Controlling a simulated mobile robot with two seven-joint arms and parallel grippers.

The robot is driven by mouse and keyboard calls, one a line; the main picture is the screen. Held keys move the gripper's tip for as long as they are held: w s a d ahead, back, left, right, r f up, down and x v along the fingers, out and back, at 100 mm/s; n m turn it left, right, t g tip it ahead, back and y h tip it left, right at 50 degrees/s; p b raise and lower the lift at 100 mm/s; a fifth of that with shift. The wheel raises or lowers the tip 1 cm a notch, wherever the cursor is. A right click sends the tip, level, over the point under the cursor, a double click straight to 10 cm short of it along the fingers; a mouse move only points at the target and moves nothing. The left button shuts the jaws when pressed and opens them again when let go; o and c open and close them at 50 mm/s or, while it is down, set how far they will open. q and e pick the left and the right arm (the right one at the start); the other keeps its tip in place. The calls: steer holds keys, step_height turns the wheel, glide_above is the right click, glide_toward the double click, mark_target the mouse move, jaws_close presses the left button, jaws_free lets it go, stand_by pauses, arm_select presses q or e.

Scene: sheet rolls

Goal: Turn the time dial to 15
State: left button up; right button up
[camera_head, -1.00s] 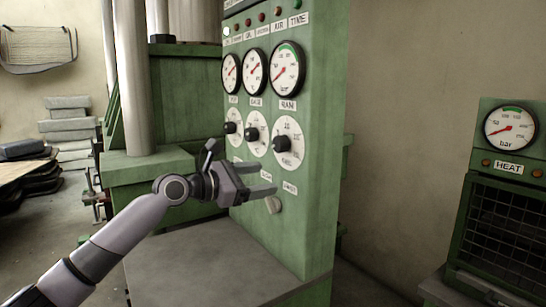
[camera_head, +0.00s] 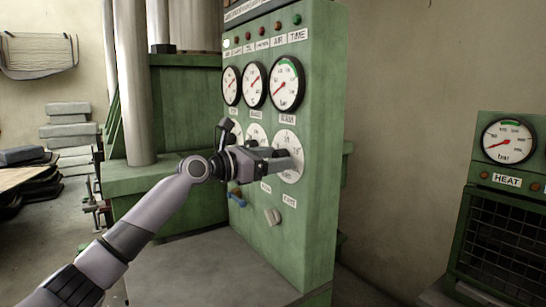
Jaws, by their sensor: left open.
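On the green panel (camera_head: 318,190) is a row of three white round dials. The right dial plate (camera_head: 291,138) shows its upper and right parts. The middle dial (camera_head: 254,131) and left dial (camera_head: 237,131) are partly behind my arm. My left gripper (camera_head: 288,159) is open in front of the right dial. Its fingers point right and lie over the right dial's knob, which is mostly hidden. I cannot tell whether they touch it or what it reads. My right gripper is not in view.
Three gauges, the right one (camera_head: 287,83) largest, sit above the dials. A blue lever (camera_head: 237,197) and a white lever (camera_head: 272,216) sit below. A grey ledge (camera_head: 205,270) fronts the panel. A HEAT unit (camera_head: 507,181) stands at right.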

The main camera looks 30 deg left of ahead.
arm_select(q)
steer(key=c, duration=1.1)
steer(key=shift+o, duration=0.2)
steer(key=shift+m, duration=0.3)
